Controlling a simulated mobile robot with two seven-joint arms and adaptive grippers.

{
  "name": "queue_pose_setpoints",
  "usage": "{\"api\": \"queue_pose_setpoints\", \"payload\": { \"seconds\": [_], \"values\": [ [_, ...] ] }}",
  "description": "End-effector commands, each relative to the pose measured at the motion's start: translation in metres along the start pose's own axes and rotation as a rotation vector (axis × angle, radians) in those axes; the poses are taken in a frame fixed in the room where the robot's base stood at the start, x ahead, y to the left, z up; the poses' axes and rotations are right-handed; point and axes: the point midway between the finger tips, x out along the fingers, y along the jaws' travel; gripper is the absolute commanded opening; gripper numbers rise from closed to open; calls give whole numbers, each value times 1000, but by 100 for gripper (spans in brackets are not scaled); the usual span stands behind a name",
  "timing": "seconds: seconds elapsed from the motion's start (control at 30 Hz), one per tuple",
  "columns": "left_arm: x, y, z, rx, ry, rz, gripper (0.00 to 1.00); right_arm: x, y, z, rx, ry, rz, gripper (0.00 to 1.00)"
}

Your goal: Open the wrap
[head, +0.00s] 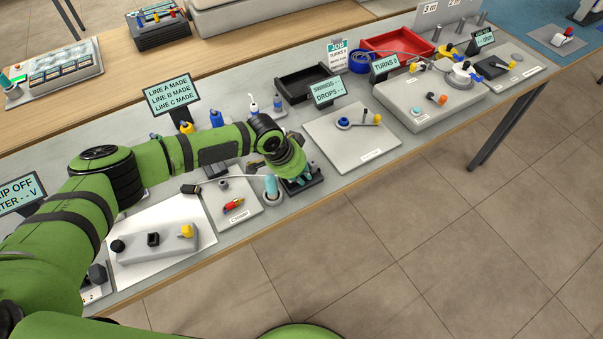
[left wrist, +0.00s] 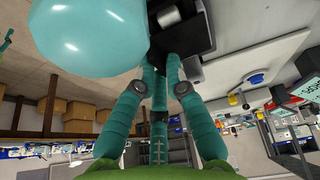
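I cannot make out which thing is the wrap. My left gripper (head: 293,181) points down at a dark block (head: 312,188) near the bench's front edge. In the left wrist view, its teal fingers (left wrist: 162,68) converge close together at a black block (left wrist: 195,18) with a grey roller-like piece. I cannot tell whether they grip it. A teal-topped cylinder (head: 271,188) stands just left of the gripper; a large, glossy teal form (left wrist: 90,35) fills the upper left of the wrist view. My right gripper is not in view.
A grey board with a red tool (head: 233,204) lies left of the gripper. A white board with a blue ring piece (head: 343,122) lies right. Bottles (head: 253,106), a black tray (head: 303,82) and a sign (head: 327,91) stand behind. The floor in front is clear.

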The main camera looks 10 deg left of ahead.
Motion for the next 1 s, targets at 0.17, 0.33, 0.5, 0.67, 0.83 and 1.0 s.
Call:
{"api": "queue_pose_setpoints", "payload": {
  "seconds": [0.17,0.33,0.5,0.67,0.83,1.0],
  "values": [
    [0,0,0,-1,0,0,0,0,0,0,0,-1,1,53],
    [0,-2,0,-13,2,23,0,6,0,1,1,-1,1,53],
    [0,-5,-1,-43,4,93,0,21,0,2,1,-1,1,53],
    [-2,-10,-2,-87,4,198,0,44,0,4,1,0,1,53],
    [-6,-15,-4,-135,5,320,0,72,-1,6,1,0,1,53],
    [-10,-21,-6,-178,5,428,0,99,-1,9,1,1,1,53]
  ]
}}
